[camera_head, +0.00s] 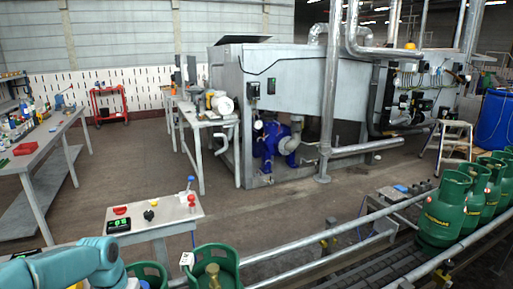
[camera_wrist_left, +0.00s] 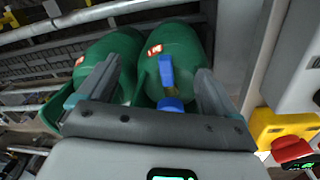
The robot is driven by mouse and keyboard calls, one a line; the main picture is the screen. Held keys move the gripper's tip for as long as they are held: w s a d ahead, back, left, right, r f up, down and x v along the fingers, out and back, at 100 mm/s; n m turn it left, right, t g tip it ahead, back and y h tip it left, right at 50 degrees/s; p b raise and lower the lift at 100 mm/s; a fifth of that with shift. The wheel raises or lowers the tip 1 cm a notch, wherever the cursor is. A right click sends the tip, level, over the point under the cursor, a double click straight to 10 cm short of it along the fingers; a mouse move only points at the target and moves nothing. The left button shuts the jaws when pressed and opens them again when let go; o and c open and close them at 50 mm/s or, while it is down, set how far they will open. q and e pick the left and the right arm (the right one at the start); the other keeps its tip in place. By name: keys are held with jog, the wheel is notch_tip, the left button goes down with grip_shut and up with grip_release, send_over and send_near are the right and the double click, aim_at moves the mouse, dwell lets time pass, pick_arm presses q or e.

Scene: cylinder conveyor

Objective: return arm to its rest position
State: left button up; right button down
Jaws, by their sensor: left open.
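My left arm (camera_head: 70,262) reaches in at the lower left of the head view, teal-coloured; its gripper is hard to make out there. In the left wrist view my left gripper (camera_wrist_left: 157,78) is open, its two grey fingers apart. A blue upright piece (camera_wrist_left: 167,75) shows between the fingers; I cannot tell what it belongs to, and nothing is clearly gripped. Two green gas cylinders, one on the left (camera_wrist_left: 108,50) and one on the right (camera_wrist_left: 180,42), lie beyond the fingers. My right gripper is not in view.
A control table (camera_head: 150,215) with buttons and a display stands close ahead. A green cylinder (camera_head: 228,258) stands at the bottom by the conveyor rail (camera_head: 300,245); several more (camera_head: 442,215) line the conveyor at right. A yellow box with a red button (camera_wrist_left: 285,125) sits right in the wrist view.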

pick_arm(q)
jog(key=s+d+f+h, duration=0.1)
jog(key=s+d+f, duration=0.1)
jog(key=d+f, duration=0.45)
jog(key=s+d+f+h, duration=0.1)
jog(key=s+d+f, duration=0.2)
jog(key=d+f, duration=0.4)
jog(key=s+d+f, duration=0.4)
jog(key=s, duration=0.3)
jog(key=s+d+f, duration=0.5)
jog(key=s, duration=0.3)
jog(key=shift+s+h+p, duration=0.25)
jog(key=shift+h+p, duration=0.15)
jog(key=shift+p, duration=0.05)
